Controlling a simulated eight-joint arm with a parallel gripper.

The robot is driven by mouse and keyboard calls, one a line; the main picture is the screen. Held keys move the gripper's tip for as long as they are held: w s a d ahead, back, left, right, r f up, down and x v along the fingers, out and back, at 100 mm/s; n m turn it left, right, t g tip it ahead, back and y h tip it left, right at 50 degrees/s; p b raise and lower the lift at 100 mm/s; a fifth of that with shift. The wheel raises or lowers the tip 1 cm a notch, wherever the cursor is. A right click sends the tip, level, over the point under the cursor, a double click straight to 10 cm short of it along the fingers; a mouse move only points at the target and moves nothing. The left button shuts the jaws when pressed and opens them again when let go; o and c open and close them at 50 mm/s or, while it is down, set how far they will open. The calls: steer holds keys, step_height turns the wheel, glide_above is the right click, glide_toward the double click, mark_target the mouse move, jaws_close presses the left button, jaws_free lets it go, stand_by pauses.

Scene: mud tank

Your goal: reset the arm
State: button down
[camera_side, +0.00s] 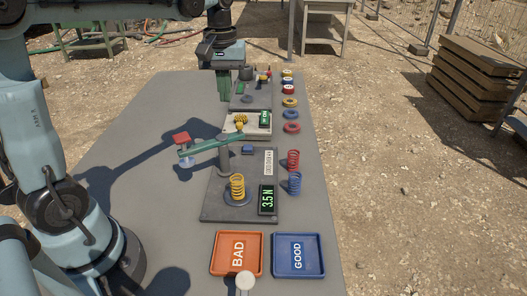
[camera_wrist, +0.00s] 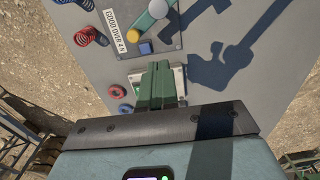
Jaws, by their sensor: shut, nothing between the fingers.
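My gripper (camera_side: 222,84) hangs over the far end of the grey table (camera_side: 170,110) in the side view. Its green fingers (camera_wrist: 162,84) are together and empty in the wrist view. A yellow spring (camera_side: 237,187) stands on the near grey test plate (camera_side: 212,208), beside a display (camera_side: 267,199) reading 3.5 N. A red spring (camera_side: 293,160) and a blue spring (camera_side: 294,183) stand to the right of the plate. The red spring (camera_wrist: 94,36) also shows in the wrist view, on the left.
An orange BAD tray (camera_side: 222,265) and a blue GOOD tray (camera_side: 298,269) lie at the near end. A green lever (camera_side: 212,148) with a red block rises above the test plate. Several coloured rings (camera_side: 290,102) line the right edge. The table's left side is mostly clear.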

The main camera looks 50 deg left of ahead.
steer(key=shift+r, duration=0.2)
steer(key=s+d+f+m+t, duration=0.5)
steer(key=s+d+m+t, duration=0.2)
steer(key=s+d+m, duration=0.2)
stand_by(0.5)
